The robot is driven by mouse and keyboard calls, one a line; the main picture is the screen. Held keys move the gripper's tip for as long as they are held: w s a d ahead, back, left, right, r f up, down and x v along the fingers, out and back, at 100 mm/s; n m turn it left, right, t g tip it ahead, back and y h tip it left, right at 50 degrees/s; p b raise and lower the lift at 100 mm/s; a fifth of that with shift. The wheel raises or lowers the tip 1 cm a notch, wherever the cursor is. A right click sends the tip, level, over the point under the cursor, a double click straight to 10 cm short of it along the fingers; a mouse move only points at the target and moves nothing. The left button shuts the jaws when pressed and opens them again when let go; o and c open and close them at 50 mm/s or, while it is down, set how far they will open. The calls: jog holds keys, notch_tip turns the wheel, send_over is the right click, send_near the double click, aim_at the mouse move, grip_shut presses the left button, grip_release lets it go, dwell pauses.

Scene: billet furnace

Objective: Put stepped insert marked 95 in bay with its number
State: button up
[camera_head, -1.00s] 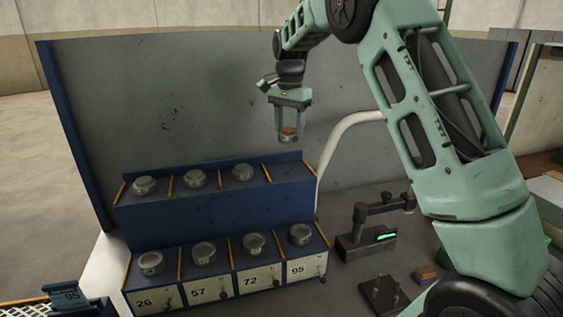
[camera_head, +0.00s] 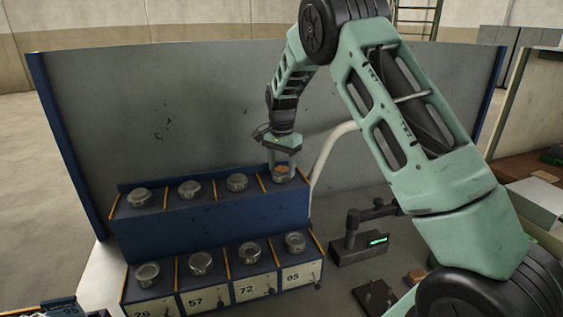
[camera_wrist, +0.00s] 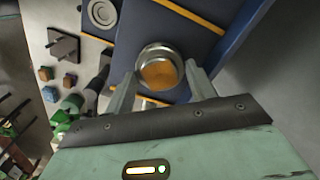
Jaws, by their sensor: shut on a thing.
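My gripper (camera_head: 283,163) is shut on a round metal insert (camera_head: 281,176) with an orange-brown top. It holds the insert at the right-end bay of the upper tier, between yellow dividers; I cannot tell whether the insert touches the shelf. In the wrist view the insert (camera_wrist: 148,54) is between the two fingers (camera_wrist: 163,84), with orange inside its silver rim. No number is readable on it. The blue rack (camera_head: 200,232) has a lower tier labelled 26, 57, 72 and 95. The bay plate marked 95 (camera_head: 294,277) is at the lower right, with a round metal piece (camera_head: 295,241) above it.
Several other round metal pieces stand in the bays of both tiers. A device with a green display (camera_head: 362,244) stands right of the rack. A dark plate (camera_head: 374,296) lies in front of it. A grey panel (camera_head: 180,110) rises behind the rack, and a pale curved tube (camera_head: 325,160) stands beside it.

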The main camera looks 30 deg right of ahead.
jog(key=shift+f, duration=0.1)
jog(key=o, duration=1.4)
jog(key=shift+o, duration=0.2)
